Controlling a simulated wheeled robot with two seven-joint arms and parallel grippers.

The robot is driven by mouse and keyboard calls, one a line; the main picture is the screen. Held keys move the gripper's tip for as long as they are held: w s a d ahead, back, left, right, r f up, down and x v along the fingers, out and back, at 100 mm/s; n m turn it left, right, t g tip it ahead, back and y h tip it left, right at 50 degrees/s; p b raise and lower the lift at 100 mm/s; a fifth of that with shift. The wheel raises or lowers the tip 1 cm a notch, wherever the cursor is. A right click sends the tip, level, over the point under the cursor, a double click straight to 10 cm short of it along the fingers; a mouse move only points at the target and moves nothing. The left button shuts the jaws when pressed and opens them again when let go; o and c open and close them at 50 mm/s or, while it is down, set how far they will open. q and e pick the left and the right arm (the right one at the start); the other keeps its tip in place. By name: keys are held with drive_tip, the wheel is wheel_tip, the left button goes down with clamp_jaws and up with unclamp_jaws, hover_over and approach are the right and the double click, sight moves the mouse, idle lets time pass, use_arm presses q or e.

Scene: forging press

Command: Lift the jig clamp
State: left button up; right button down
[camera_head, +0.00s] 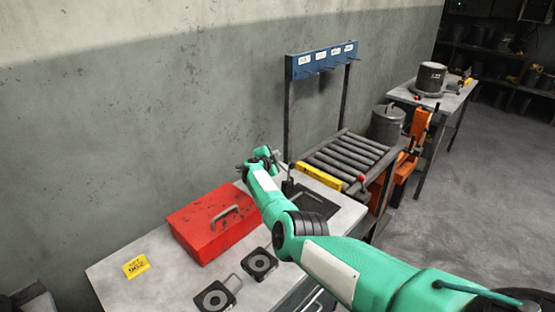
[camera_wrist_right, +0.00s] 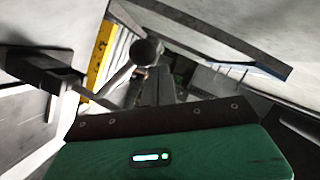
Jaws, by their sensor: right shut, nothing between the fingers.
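My right arm reaches in from the lower right of the head view. Its gripper (camera_head: 241,170) is shut and empty, above the table near the wall, behind the red box. A small dark upright piece (camera_head: 289,186), perhaps the jig clamp, stands beside a dark plate (camera_head: 318,196), just right of my forearm and partly hidden by it. In the right wrist view a dark block (camera_wrist_right: 38,66) with a rod and a round grey end (camera_wrist_right: 147,51) shows close by; I cannot tell whether it is the clamp. My left gripper is not in view.
A roller conveyor (camera_head: 345,158) with a yellow end bar and a blue rack (camera_head: 322,62) stand behind to the right.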

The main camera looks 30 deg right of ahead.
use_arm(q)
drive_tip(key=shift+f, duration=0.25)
use_arm(e)
drive_tip(key=shift+w, duration=0.1)
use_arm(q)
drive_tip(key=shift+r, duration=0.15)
use_arm(e)
drive_tip(key=shift+r, duration=0.1)
